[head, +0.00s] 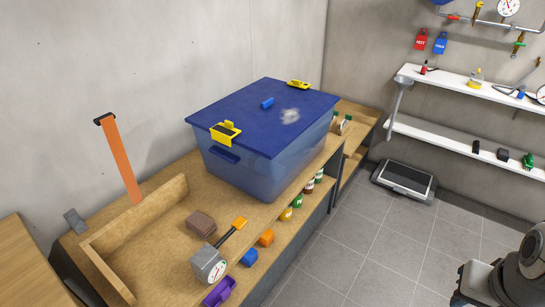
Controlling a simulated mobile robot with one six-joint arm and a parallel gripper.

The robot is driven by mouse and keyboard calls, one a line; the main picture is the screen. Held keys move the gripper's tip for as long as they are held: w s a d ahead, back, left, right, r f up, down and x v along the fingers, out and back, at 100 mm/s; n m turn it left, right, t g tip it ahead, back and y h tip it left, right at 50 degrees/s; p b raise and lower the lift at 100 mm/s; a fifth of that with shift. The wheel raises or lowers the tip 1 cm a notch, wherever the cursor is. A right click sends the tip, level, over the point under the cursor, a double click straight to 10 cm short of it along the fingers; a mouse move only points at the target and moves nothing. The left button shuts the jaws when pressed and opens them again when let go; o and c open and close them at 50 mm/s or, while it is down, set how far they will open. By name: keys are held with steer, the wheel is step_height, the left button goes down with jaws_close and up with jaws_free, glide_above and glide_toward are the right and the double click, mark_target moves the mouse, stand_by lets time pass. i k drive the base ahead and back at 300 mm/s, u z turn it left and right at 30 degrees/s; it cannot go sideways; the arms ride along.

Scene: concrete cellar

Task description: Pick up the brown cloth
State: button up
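The brown cloth (200,223) appears as a small, thick, folded-looking bundle. It lies on the wooden workbench (164,225) at the lower left, just behind a grey box with a round dial (209,263). Its top and front show, and nothing covers it. Part of my arm shows at the lower right edge, far from the cloth and over the floor. My gripper is outside the picture.
A clear tub with a blue lid (262,115) and yellow clips stands behind the cloth. Small jars and coloured bins line the shelf below the bench front. The tiled floor (375,240) is mostly clear; a scale (403,181) lies by the far wall.

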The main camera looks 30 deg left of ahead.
mark_target(202, 225)
steer(key=u, duration=0.9)
steer(key=i, duration=1.2)
steer(key=u, duration=0.9)
steer(key=k, duration=0.75)
steer(key=u, duration=0.15)
steer(key=i, duration=0.8)
steer(key=z, duration=0.1)
